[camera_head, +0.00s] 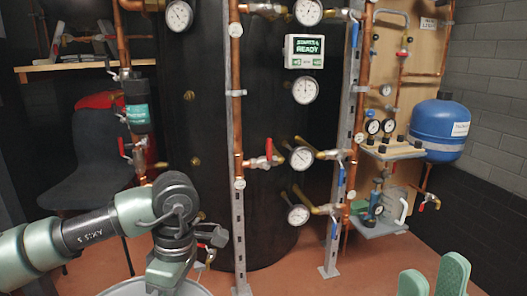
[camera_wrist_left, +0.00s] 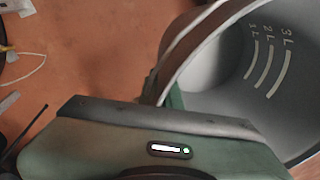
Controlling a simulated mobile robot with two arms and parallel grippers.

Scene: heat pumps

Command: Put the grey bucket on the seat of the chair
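The grey bucket (camera_wrist_left: 225,85) shows in the left wrist view, its inside wall marked in litres and empty where visible. In the head view only part of its rim (camera_head: 125,287) shows at the bottom edge. My left gripper (camera_wrist_left: 162,92) is at the rim, with a green finger inside the wall and the wall apparently pinched; the fingertips are mostly hidden. The dark chair (camera_head: 98,140) stands at the left, behind my left arm. Its visible seat (camera_head: 75,192) is bare. My right gripper (camera_head: 432,280) is open and empty at the bottom right.
Copper pipes (camera_head: 236,110) with gauges and valves stand in front of a dark tank (camera_head: 190,110), close to the chair's right. A blue vessel (camera_head: 438,125) hangs at the right. A wooden shelf (camera_head: 85,64) is above the chair. Reddish floor (camera_head: 290,272) is open in front.

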